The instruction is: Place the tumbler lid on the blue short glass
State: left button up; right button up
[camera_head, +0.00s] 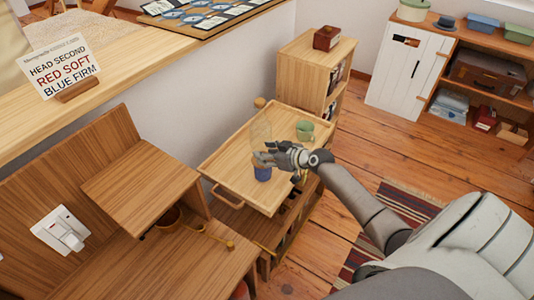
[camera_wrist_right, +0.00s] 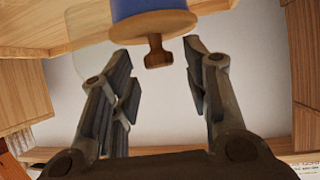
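The blue short glass (camera_head: 262,173) stands on the wooden tray top, partly behind my right gripper (camera_head: 266,157). In the right wrist view the blue glass (camera_wrist_right: 148,8) shows at the top edge. The wooden tumbler lid (camera_wrist_right: 125,29), a disc with a knob (camera_wrist_right: 158,52), lies against the rim of the blue glass, with the knob pointing away from it. The right gripper is open, its fingers apart on both sides of the knob with visible gaps. In the head view the lid is mostly hidden by the gripper. My left gripper is out of view.
A clear tall glass (camera_head: 261,129) stands just behind the blue glass, close to the gripper. A green mug (camera_head: 305,131) stands to the right. The tray top (camera_head: 222,166) is bare at its left side. A wooden shelf unit (camera_head: 304,64) stands behind.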

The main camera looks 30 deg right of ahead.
jog(key=shift+r+p, duration=0.4)
jog(key=shift+p, duration=0.05)
jog(key=shift+r+p, duration=0.45)
jog(key=shift+p, duration=0.1)
jog(key=v, duration=1.1)
jog(key=shift+s, duration=0.45)
jog(key=s+f+m+g+h, duration=0.15)
jog(key=s+f, duration=0.35)
jog(key=f, duration=0.5)
jog(key=s+f+m+g+h, duration=0.15)
jog(key=s+f, duration=0.25)
jog(key=f, duration=0.6)
jog(key=s+f+g, duration=0.2)
jog(key=s+f, duration=0.3)
jog(key=f, duration=0.4)
jog(key=s+a+f+n+g, duration=0.1)
jog(key=s+a+f+g, duration=0.1)
jog(key=s+a+f, duration=0.3)
jog(key=s+a+f+g, duration=0.2)
jog(key=s+a+f, duration=0.4)
jog(key=s, duration=0.7)
jog(key=s+a+f+n+g, duration=0.1)
jog(key=s+a+f, duration=0.4)
jog(key=s+f, duration=0.2)
jog(key=s, duration=0.2)
jog(key=shift+s+a+n+g, duration=0.3)
jog(key=shift+s+g, duration=0.1)
